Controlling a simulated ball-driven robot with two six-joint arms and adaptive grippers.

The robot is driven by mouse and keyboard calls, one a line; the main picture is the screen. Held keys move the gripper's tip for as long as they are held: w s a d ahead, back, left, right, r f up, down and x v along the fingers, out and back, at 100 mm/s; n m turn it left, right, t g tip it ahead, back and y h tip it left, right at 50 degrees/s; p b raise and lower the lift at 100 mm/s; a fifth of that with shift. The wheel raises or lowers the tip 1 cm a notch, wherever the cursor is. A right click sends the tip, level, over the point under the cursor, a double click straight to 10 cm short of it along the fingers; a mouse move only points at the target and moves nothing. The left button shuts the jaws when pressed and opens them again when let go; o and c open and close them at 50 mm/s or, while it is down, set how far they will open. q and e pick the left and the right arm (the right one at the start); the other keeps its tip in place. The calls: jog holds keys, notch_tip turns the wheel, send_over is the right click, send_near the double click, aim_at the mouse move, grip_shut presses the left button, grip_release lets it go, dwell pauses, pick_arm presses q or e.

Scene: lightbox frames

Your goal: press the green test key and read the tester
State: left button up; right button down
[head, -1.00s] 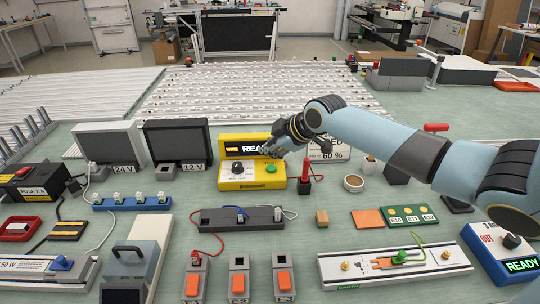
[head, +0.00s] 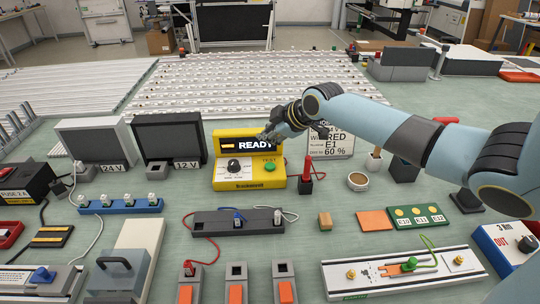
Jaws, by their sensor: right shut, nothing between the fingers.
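The yellow tester (head: 222,182) stands mid-bench. Its dark display (head: 256,146) reads READY in white, with an orange mark at its left. Below the display are a dark round knob (head: 233,166) and the green test key (head: 270,167) under the word TEST. My right gripper (head: 266,138) reaches in from the right, shut and empty. Its tips are above the green key in the picture, by the display's upper right part. The key is in plain sight, and I see no finger on it. My left gripper is not in view.
Just right of the tester stand a red probe (head: 308,168) in a black holder and a white sign (head: 340,146) partly behind my arm, showing RED, E1 and 60 %. A round cup (head: 358,181) is further right. A dark rack (head: 210,222) lies in front. Bare green bench lies between.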

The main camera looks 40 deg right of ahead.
jog(key=b, duration=0.5)
send_over(268, 167)
notch_tip(268, 167, down, 6)
jog(key=shift+d+f, duration=0.1)
jog(key=shift+f, duration=0.1)
jog(key=shift+w+f, duration=0.1)
jog(key=shift+f, duration=0.2)
jog(key=shift+f, duration=0.1)
dwell(0.6)
jog(key=shift+f+b, duration=0.3)
jog(key=shift+b, duration=0.2)
jog(key=shift+f+b, duration=0.45)
jog(key=shift+f, duration=0.05)
dwell(0.5)
jog(key=shift+r, duration=0.1)
jog(key=shift+r+p, duration=0.8)
jog(key=shift+r, duration=0.05)
